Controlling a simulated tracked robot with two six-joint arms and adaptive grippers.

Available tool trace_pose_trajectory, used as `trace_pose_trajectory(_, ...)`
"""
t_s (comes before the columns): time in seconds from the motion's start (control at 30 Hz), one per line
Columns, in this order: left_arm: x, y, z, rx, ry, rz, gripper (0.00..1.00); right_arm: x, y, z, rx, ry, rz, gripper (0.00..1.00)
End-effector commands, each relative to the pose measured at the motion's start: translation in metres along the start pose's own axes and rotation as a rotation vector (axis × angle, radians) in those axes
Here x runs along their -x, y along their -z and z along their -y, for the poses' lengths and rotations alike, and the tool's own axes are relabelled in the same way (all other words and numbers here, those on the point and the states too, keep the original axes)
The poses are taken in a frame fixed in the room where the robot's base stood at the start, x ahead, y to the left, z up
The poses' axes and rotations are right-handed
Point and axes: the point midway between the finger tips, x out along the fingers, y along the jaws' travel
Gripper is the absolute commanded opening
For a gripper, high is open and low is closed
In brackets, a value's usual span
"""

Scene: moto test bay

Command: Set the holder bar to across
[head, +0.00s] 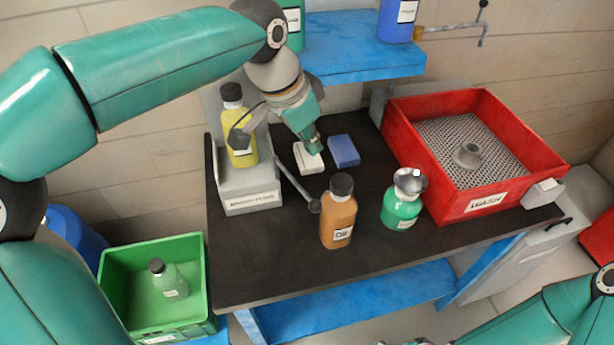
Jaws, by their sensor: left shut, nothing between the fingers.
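The grey holder (250,193) stands at the back left of the dark bench top, with a yellow bottle (243,155) upright in it. The holder bar (294,184) is a thin grey rod with a dark knob (314,206) at its free end. It slants from the holder's right side toward the front right, out over the bench and not in front of the bottle. My left gripper (313,148) points down, shut and empty, above and behind the bar, over a white block. My wrist hides part of the back. Of my right gripper only a sliver may show at the bottom edge.
A white block (307,160) and a blue block (343,151) lie behind the bar. An orange bottle (339,217) stands close to the knob, with a green bottle (402,206) to its right. A red wash bin (459,204) fills the right; a green crate (152,250) is low left.

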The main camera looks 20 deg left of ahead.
Motion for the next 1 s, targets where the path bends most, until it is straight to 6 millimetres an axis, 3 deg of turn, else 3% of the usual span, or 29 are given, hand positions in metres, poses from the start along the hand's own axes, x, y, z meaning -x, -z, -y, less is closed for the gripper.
trace_pose_trajectory(0.5, -0.096, 0.000, -0.002, -0.004, -0.004, 0.006, 0.00, 0.007, 0.000, 0.003, 0.000, 0.000, 0.000, 0.98)
trace_pose_trajectory(0.7, -0.087, -0.027, -0.001, -0.003, -0.002, 0.001, 0.00, 0.013, 0.000, 0.004, 0.000, 0.000, 0.000, 0.98)
trace_pose_trajectory(1.0, -0.087, -0.038, -0.002, -0.007, -0.002, 0.000, 0.00, 0.014, 0.000, 0.005, 0.000, 0.000, 0.000, 0.98)
